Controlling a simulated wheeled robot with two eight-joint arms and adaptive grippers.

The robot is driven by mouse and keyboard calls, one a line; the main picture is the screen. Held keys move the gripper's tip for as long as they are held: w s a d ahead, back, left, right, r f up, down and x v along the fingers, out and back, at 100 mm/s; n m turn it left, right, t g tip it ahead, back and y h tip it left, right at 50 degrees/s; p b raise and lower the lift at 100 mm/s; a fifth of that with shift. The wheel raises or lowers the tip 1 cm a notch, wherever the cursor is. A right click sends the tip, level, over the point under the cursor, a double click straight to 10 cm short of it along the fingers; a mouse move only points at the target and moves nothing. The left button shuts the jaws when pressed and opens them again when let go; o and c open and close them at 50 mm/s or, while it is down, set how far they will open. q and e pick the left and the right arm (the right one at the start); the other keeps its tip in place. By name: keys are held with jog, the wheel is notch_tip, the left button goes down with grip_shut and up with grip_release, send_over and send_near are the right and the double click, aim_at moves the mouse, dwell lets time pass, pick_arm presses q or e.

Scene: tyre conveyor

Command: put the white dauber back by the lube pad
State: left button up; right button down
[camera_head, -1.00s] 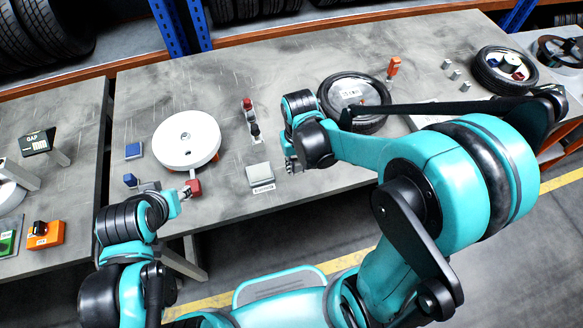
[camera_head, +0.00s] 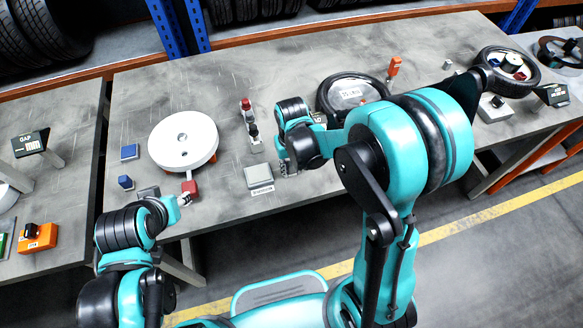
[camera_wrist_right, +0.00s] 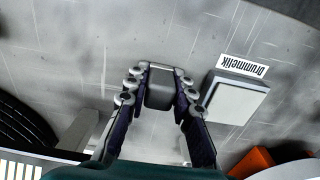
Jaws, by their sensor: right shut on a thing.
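The lube pad (camera_head: 258,175) is a pale grey square block near the front of the table, with a white label in front. It shows in the right wrist view (camera_wrist_right: 237,101) beside the label reading "Drummelik". My right gripper (camera_head: 287,166) is just right of the pad in the head view. In the right wrist view my right gripper (camera_wrist_right: 160,88) is shut on the dauber (camera_wrist_right: 160,95), whose visible end is dark grey; its other parts are hard to make out.
A white round disc (camera_head: 183,140) stands left of the pad. A narrow stand (camera_head: 253,138) with red and dark pieces is behind the pad. A tyre (camera_head: 325,95) lies behind my right arm. Blue blocks (camera_head: 129,152) sit at left. Bare tabletop lies between the disc and stand.

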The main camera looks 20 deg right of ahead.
jog(key=c, duration=1.3)
grip_release()
jog(key=shift+r+p, duration=0.3)
jog(key=shift+p, duration=0.05)
notch_tip(320, 180, up, 11)
jog(key=p, duration=0.3)
jog(key=shift+r, duration=0.2)
jog(key=s+d+r+t, duration=0.4)
jog(key=s+r+t, duration=0.3)
jog(key=s, duration=0.3)
jog(key=shift+d, duration=0.35)
